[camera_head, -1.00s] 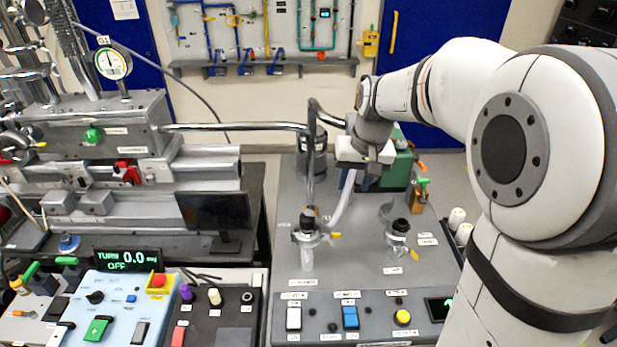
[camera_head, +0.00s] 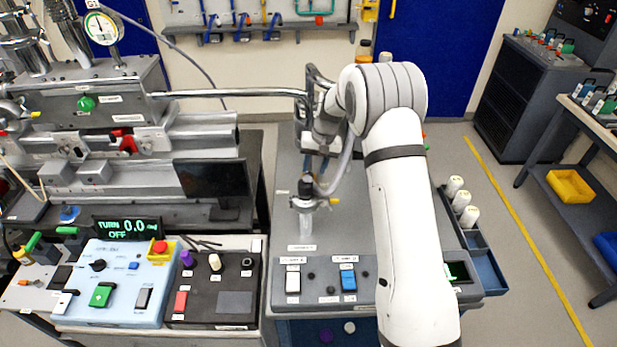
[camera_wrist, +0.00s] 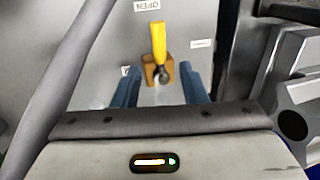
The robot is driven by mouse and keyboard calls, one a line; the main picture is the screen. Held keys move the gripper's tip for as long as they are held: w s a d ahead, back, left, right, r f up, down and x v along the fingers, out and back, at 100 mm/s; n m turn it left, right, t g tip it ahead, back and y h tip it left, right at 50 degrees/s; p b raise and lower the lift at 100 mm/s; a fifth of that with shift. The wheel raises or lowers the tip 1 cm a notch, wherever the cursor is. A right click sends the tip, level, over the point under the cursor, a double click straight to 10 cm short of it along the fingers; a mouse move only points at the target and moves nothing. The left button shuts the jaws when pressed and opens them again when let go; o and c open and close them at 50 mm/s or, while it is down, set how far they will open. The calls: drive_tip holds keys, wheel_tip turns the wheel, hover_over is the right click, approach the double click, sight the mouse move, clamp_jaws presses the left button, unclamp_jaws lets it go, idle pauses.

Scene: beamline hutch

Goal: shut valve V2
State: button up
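A small valve with a yellow lever (camera_wrist: 156,38) on a brass-coloured body (camera_wrist: 167,73) shows in the wrist view. Its lever points up the picture toward a label reading OPEN. A small label beside it is partly hidden by a finger, so I cannot read the valve's number. My gripper (camera_wrist: 161,82) is open, with one blue finger on each side of the valve body and gaps between. The lever extends beyond the fingertips.
My arm hides the bench's right part. White bottles (camera_head: 462,205) stand at the bench's right edge; floor beyond is free.

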drive_tip(key=shift+a+f+p, duration=0.2)
drive_tip(key=shift+f+p, duration=0.05)
drive_tip(key=shift+f, duration=0.65)
drive_tip(key=shift+a+f+p, duration=0.15)
drive_tip(key=shift+f+p, duration=0.05)
drive_tip(key=shift+f, duration=0.7)
drive_tip(key=shift+a+f+p, duration=0.2)
drive_tip(key=shift+f+p, duration=0.05)
drive_tip(key=shift+f, duration=0.65)
drive_tip(key=shift+c, duration=0.6)
clamp_jaws()
